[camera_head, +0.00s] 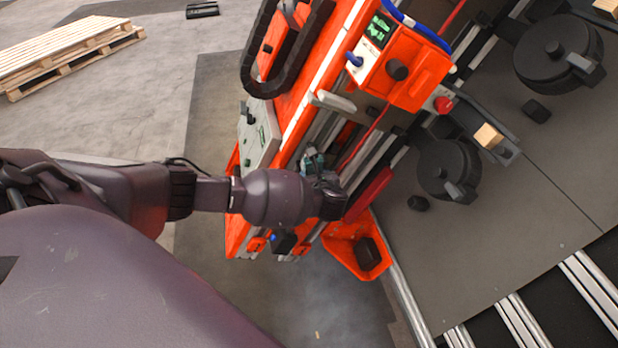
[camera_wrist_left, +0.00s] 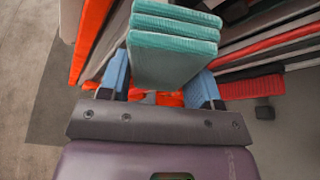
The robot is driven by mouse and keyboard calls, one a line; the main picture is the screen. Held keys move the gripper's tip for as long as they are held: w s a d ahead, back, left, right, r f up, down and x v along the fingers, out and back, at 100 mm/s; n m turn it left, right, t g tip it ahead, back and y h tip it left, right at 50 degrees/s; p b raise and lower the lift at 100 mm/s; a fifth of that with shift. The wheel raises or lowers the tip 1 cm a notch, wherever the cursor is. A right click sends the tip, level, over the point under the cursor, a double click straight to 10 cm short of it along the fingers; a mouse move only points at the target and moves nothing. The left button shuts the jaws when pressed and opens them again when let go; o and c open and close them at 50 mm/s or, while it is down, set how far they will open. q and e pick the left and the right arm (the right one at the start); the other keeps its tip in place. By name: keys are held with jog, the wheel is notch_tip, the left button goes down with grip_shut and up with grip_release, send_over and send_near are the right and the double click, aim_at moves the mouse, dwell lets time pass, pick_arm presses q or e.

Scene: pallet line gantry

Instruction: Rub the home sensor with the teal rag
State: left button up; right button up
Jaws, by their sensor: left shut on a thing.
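The teal rag (camera_wrist_left: 172,52) is a folded, layered pad held upright between the blue finger pads of my left gripper (camera_wrist_left: 160,86). In the head view, my left gripper (camera_head: 328,186) is at the orange gantry, with a bit of the teal rag (camera_head: 313,160) showing just above it. The gripper is shut on the rag. I cannot tell for sure which part is the home sensor, nor whether the rag touches anything. A small black block with a blue spot (camera_head: 283,242) sits on the gantry below my wrist. My right gripper is not in view.
The orange gantry (camera_head: 408,75) carries a control box, a red button (camera_head: 443,104), metal rails and a black cable chain (camera_head: 262,75). An orange bin (camera_head: 358,250) hangs below. A grey deck (camera_head: 540,215) with black round parts lies right. A pallet (camera_head: 65,52) stands far left.

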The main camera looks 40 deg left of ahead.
pick_arm(q)
jog(key=shift+w+d+r+p, duration=0.15)
jog(key=shift+w+d+p, duration=0.05)
jog(key=shift+w+p, duration=0.25)
jog(key=shift+w+d+r+p, duration=0.15)
jog(key=shift+w+d+p, duration=0.05)
jog(key=shift+w+p, duration=0.2)
jog(key=shift+s+a+f, duration=0.15)
jog(key=shift+s+a, duration=0.2)
jog(key=shift+s, duration=0.05)
jog(key=shift+s+a+p, duration=0.5)
jog(key=shift+p, duration=0.25)
jog(key=shift+s+a+p, duration=0.5)
jog(key=shift+s+a, duration=0.1)
jog(key=shift+s, duration=0.15)
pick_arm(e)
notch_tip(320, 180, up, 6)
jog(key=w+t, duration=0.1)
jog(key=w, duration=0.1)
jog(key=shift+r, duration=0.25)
pick_arm(q)
jog(key=shift+d, duration=0.1)
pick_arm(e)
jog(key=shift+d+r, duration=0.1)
